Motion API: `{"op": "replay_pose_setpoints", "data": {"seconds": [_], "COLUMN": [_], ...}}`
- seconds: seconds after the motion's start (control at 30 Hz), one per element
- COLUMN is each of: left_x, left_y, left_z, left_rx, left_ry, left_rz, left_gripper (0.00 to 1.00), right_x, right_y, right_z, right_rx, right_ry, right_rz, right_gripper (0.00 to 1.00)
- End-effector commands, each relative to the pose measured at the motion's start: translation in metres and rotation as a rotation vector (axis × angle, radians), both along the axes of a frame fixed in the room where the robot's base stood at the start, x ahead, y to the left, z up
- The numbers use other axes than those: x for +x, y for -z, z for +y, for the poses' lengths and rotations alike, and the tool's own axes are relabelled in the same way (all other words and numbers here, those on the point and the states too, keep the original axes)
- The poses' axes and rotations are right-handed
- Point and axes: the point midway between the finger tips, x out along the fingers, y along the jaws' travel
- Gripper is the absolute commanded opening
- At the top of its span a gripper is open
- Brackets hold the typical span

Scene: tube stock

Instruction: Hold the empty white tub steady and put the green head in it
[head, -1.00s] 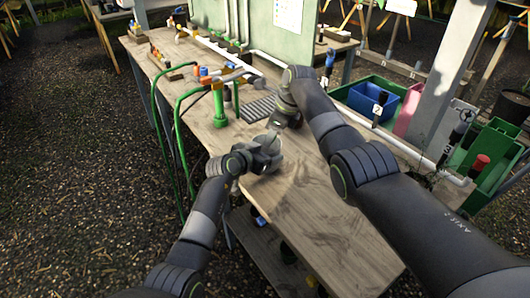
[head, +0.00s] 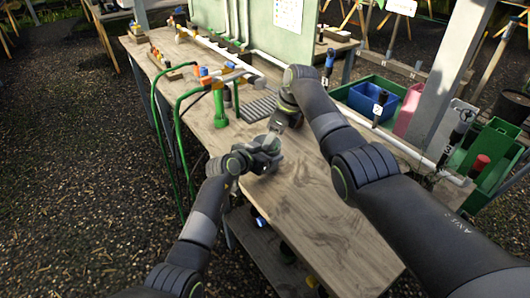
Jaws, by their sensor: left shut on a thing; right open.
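The white tub (head: 262,170) stands on the near part of the wooden bench, mostly hidden behind my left gripper. My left gripper (head: 268,151) is shut on the tub at its side. My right gripper (head: 274,129) is open, pointing down just above and behind the tub. I cannot make out the green head; the grippers cover the tub's opening, so I cannot tell whether it is inside.
The wooden bench (head: 330,215) is clear toward its near end. A green upright cylinder (head: 220,108) and a grey ribbed mat (head: 258,107) are behind the tub. A green hose-like rail (head: 181,135) runs along the left edge. A blue bin (head: 374,101) stands at the right.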

Motion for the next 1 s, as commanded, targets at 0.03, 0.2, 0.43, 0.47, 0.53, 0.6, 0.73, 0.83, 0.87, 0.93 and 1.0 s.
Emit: {"op": "replay_pose_setpoints", "data": {"seconds": [0.03,0.2,0.43,0.47,0.53,0.6,0.73,0.83,0.87,0.93,1.0], "left_x": [0.0,0.0,0.0,0.0,0.0,0.0,0.0,0.0,0.0,0.0,0.0], "left_y": [0.001,0.001,0.001,0.001,0.001,0.001,0.001,0.001,0.001,0.0,0.0], "left_z": [0.001,0.001,0.0,0.0,0.0,0.0,0.0,0.0,0.0,0.0,0.0], "left_rx": [0.002,0.002,0.002,0.002,0.002,0.002,0.001,0.001,0.001,0.001,0.001], "left_ry": [-0.001,-0.001,-0.001,-0.001,-0.001,-0.001,0.0,0.0,0.0,0.0,0.0], "left_rz": [0.0,0.0,0.0,0.0,0.0,0.0,0.0,0.0,0.0,0.0,0.0], "left_gripper": [0.5,0.5,0.5,0.5,0.5,0.5,0.5,0.5,0.5,0.5,0.5], "right_x": [0.0,-0.003,-0.01,-0.01,-0.011,-0.012,-0.013,-0.013,-0.013,-0.013,-0.013], "right_y": [-0.006,-0.034,-0.079,-0.083,-0.092,-0.098,-0.104,-0.104,-0.104,-0.104,-0.104], "right_z": [-0.002,-0.012,-0.027,-0.029,-0.031,-0.034,-0.036,-0.036,-0.036,-0.036,-0.036], "right_rx": [0.001,0.002,0.0,0.001,0.0,-0.001,0.001,0.001,0.001,0.001,0.0], "right_ry": [-0.001,0.001,0.0,-0.001,0.0,0.001,0.0,0.0,0.0,0.0,0.0], "right_rz": [-0.002,-0.005,0.0,-0.002,0.0,0.002,0.003,0.003,0.003,0.003,0.003], "right_gripper": [0.59,0.59,0.59,0.59,0.59,0.59,0.59,0.59,0.59,0.59,0.59]}}
